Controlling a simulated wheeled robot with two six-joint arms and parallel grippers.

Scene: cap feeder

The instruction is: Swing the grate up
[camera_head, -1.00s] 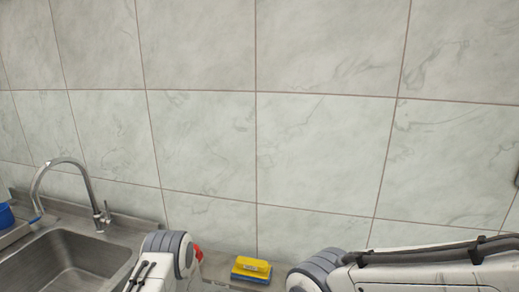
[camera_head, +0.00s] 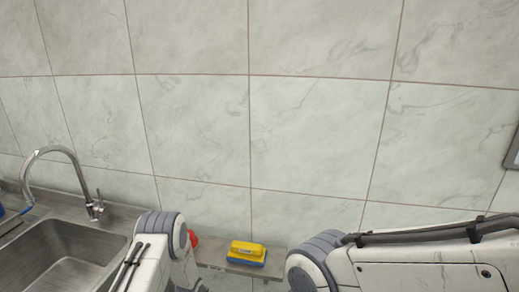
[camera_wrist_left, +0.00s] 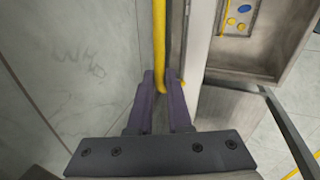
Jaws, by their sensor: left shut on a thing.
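In the left wrist view, the purple fingers of my left gripper (camera_wrist_left: 160,84) are shut on a yellow bar (camera_wrist_left: 159,40). The bar runs up from the fingertips to the top of the picture and curves at its lower end. I cannot tell from these views whether the bar is part of the grate; no grate surface shows clearly. In the head view only upper links of both my arms show, and neither gripper is in it.
A grey housing (camera_wrist_left: 245,60) with blue and yellow round buttons is right of the bar. A tiled wall (camera_head: 310,130) fills the head view. Below it are a steel sink (camera_head: 60,250), a faucet (camera_head: 95,205) and a yellow-and-blue block (camera_head: 247,252).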

